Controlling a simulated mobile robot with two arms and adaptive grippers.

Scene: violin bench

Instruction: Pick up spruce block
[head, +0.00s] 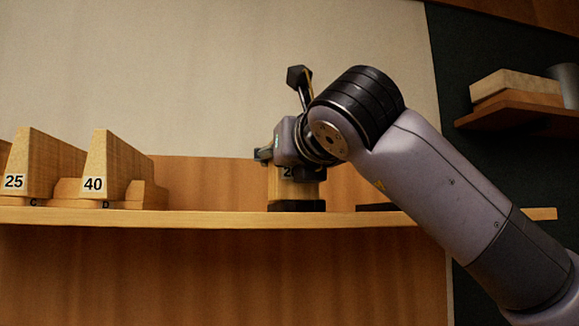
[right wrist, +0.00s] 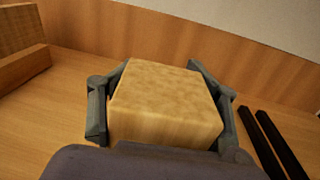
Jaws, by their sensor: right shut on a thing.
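A pale wooden block (head: 296,190) is at the middle of the shelf, directly above a dark base piece (head: 296,206). I cannot tell whether it rests on that piece or is just clear of it. Its label is mostly hidden by my right gripper (head: 278,152). In the right wrist view the block (right wrist: 165,100) sits upright between the two fingers, which are shut on its sides. The pictures do not confirm that this one is the spruce block. My left gripper is not in view.
Wedge-shaped blocks labelled 25 (head: 36,165) and 40 (head: 105,165) stand on the wooden shelf (head: 230,217) at left. A dark strip (head: 377,207) lies right of the held block. A small side shelf (head: 518,108) at far right holds a pale block (head: 515,82) and a grey cylinder (head: 565,85).

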